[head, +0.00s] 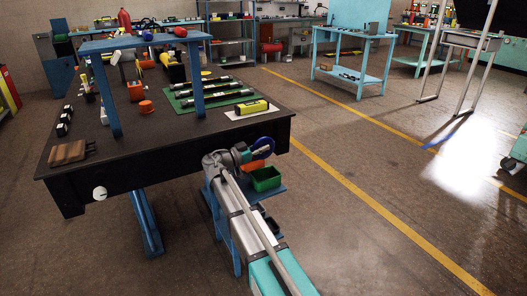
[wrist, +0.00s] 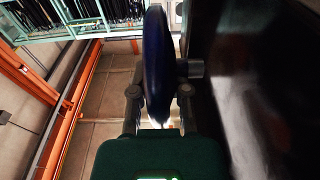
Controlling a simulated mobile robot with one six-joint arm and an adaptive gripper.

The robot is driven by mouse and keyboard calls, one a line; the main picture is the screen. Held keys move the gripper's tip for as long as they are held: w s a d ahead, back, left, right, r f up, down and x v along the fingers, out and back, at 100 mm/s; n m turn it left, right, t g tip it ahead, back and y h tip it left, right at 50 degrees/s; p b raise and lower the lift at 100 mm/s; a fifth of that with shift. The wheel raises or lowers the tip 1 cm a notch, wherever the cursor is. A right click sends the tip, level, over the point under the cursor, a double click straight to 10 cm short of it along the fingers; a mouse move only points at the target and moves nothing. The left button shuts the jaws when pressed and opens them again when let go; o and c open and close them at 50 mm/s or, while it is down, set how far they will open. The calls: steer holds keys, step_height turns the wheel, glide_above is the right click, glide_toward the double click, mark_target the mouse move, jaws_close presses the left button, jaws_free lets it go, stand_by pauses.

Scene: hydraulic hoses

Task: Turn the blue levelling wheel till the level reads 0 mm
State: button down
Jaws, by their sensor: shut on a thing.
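The blue levelling wheel (head: 264,144) is on the right end of the dark workbench, partly hidden by my arm. In the wrist view the wheel (wrist: 156,60) stands edge-on, with a short grey shaft on its right side. My gripper (wrist: 159,92) has one finger on each side of the wheel's rim and is shut on it. In the head view my gripper (head: 252,151) is small and partly hidden by my wrist. A yellow and black device (head: 253,107), possibly the level, lies on a white plate on the bench. Its reading is too small to tell.
The dark workbench (head: 90,180) carries a blue raised shelf (head: 150,42) and several hoses on a green mat (head: 180,103). A green bin (head: 266,178) sits on a low blue stand below the wheel. The floor to the right is open.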

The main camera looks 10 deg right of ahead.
steer(key=shift+w+a+f+t+h+b, duration=0.1)
steer(key=shift+f+t+h+b, duration=0.05)
steer(key=shift+h+b, duration=0.6)
steer(key=shift+w+f+t+h+b, duration=0.15)
steer(key=shift+h+b, duration=0.3)
steer(key=shift+b, duration=0.5)
steer(key=shift+s+r, duration=0.1)
steer(key=shift+r, duration=0.2)
steer(key=c, duration=0.6)
jaws_free()
steer(key=shift+s, duration=0.15)
steer(key=shift+f, duration=0.2)
